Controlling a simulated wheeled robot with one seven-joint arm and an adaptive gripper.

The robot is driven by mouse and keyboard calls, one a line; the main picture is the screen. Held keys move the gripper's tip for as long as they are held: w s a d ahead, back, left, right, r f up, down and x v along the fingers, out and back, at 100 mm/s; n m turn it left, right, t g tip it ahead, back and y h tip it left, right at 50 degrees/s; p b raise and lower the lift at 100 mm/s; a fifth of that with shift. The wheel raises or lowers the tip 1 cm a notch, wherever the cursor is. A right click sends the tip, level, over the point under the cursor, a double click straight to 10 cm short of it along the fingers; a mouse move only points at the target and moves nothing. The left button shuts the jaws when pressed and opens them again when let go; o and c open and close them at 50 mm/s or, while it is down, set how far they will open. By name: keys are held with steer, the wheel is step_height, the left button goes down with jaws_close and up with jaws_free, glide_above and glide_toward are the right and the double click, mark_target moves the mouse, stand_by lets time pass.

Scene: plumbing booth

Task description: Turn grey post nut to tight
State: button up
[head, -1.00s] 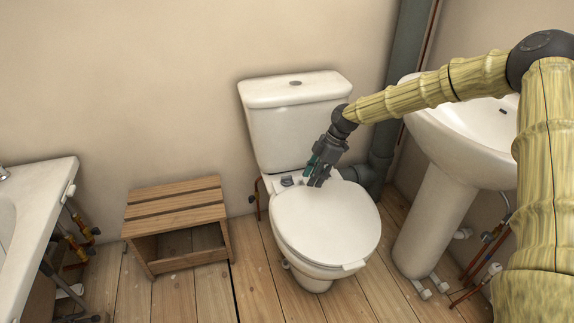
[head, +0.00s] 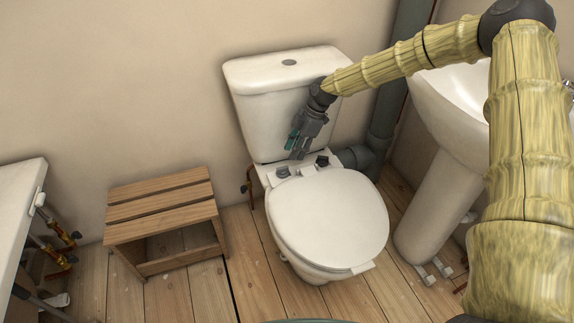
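Two small dark grey fittings sit at the rear of the white toilet pan, between the closed lid (head: 328,222) and the cistern (head: 265,115). The left grey fitting (head: 282,172) and the right grey fitting (head: 321,162) both show in the head view. I cannot tell from their looks which is the post nut or how tight either is. My gripper (head: 297,154) points down in front of the cistern, just above and between the two fittings. It appears apart from both and holds nothing I can see. Its finger gap is too small to judge.
A slatted wooden step (head: 163,218) stands left of the toilet. A white basin on a pedestal (head: 428,215) stands to the right, under my arm. A grey waste pipe (head: 378,140) runs behind. A bath edge (head: 22,200) and copper pipes lie far left.

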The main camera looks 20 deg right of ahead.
mark_target(287, 166)
steer(key=b+x, duration=0.1)
steer(key=x, duration=0.6)
steer(key=shift+a+f, duration=0.1)
steer(key=shift+c, duration=0.5)
jaws_close()
